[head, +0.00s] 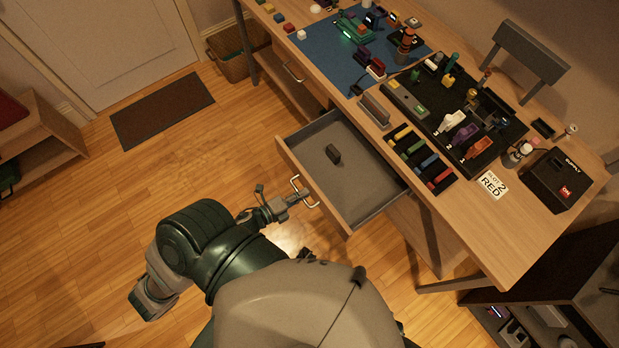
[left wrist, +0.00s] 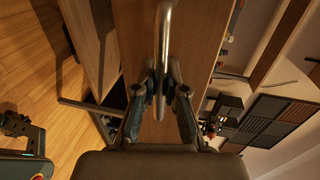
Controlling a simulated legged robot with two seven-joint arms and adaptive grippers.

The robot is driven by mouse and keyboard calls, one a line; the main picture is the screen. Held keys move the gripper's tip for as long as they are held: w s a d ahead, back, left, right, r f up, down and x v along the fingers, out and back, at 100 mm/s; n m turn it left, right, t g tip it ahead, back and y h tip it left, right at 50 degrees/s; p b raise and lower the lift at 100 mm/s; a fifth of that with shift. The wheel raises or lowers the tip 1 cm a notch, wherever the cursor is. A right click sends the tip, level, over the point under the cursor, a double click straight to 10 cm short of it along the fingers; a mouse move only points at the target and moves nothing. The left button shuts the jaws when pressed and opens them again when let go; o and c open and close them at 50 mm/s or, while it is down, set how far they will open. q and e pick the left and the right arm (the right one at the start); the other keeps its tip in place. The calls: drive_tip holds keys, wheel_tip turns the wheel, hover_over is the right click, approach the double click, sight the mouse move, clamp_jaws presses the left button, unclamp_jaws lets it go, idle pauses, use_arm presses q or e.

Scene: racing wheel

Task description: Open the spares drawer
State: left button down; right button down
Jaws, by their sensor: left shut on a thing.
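The spares drawer (head: 365,183) stands pulled out from the front of the wooden workbench, its grey inside showing. A small dark block (head: 333,154) lies on its floor. My left gripper (head: 303,195) is at the metal bar handle (head: 296,184) on the drawer's front. The left wrist view shows both fingers (left wrist: 158,90) closed around the handle bar (left wrist: 163,45). My right gripper is not in view.
The workbench top (head: 470,225) holds a blue mat (head: 345,70), a black tray (head: 490,150), coloured pieces and a black supply box (head: 555,180). The wooden floor (head: 190,160) left of the drawer is clear.

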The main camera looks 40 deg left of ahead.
use_arm(q)
drive_tip(key=shift+a, duration=0.35)
drive_tip(key=c, duration=1.3)
unclamp_jaws()
drive_tip(key=shift+o, duration=0.5)
drive_tip(key=shift+a, duration=0.1)
drive_tip(key=v, duration=1.2)
drive_tip(key=shift+f, duration=0.15)
